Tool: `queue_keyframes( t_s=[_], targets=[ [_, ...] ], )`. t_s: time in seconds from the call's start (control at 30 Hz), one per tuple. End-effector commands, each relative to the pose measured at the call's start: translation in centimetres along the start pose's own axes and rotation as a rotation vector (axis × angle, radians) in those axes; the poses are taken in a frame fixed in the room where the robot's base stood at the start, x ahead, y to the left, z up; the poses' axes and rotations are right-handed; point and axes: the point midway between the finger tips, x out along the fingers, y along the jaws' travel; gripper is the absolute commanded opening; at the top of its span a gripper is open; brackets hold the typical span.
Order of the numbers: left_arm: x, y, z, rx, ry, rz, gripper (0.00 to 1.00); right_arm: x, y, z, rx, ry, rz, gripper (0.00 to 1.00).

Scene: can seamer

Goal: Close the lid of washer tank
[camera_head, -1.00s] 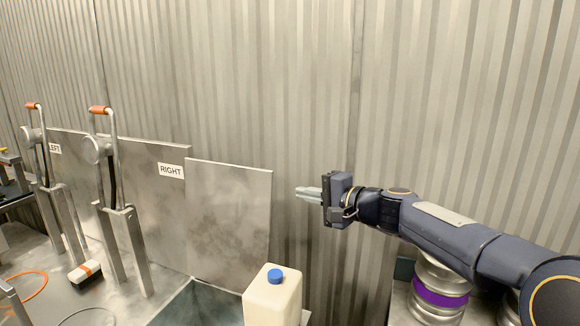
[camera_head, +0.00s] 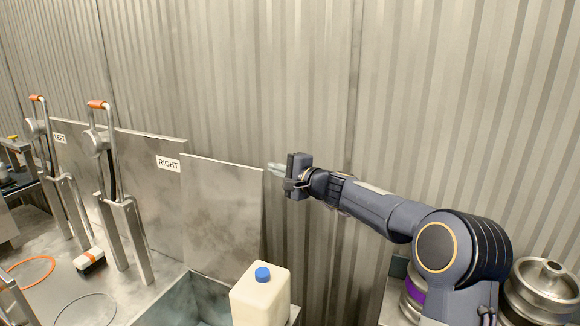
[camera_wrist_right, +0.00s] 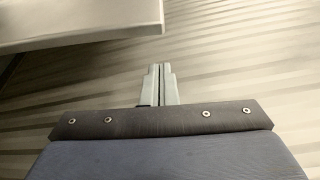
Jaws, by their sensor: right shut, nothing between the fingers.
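The washer tank (camera_head: 190,303) is an open metal basin at the bottom of the head view. Its lid (camera_head: 222,217) is a flat metal panel standing upright at the tank's back edge, right of the RIGHT sign. My right gripper (camera_head: 275,169) is shut and empty, beside the lid's upper right corner near the wall. In the right wrist view the shut fingers (camera_wrist_right: 160,84) point toward the wall, and a pale flat panel edge (camera_wrist_right: 85,42), likely the lid, lies at upper left, apart from them. My left gripper is not in view.
A white jug with a blue cap (camera_head: 262,294) stands at the tank's right front. Two upright levers with orange handles (camera_head: 99,104) stand left of the tank. Metal kegs (camera_head: 540,290) are at lower right. A corrugated wall (camera_head: 420,100) is close behind.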

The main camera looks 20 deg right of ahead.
Motion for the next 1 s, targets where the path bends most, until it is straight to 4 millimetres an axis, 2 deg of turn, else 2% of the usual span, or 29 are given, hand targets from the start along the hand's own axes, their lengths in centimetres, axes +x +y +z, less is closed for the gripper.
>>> queue_keyframes(
  t_s=[0.1, 0.23, 0.73, 0.87, 1.0],
  targets=[
    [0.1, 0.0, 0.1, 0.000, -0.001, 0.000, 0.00, -0.9, -0.2, 1.8, 0.000, -0.002, -0.002, 0.00],
    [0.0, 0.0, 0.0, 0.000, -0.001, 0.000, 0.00, -1.3, -0.1, 2.9, 0.000, -0.001, -0.002, 0.00],
    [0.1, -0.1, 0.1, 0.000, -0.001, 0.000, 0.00, -1.5, 0.0, 3.4, -0.003, 0.000, -0.002, 0.00],
    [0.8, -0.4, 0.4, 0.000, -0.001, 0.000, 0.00, -1.7, 0.2, 3.9, -0.015, -0.002, -0.007, 0.00],
    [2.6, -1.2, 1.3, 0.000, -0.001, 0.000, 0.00, -2.1, 0.6, 5.2, -0.049, -0.004, -0.021, 0.00]
  ],
)
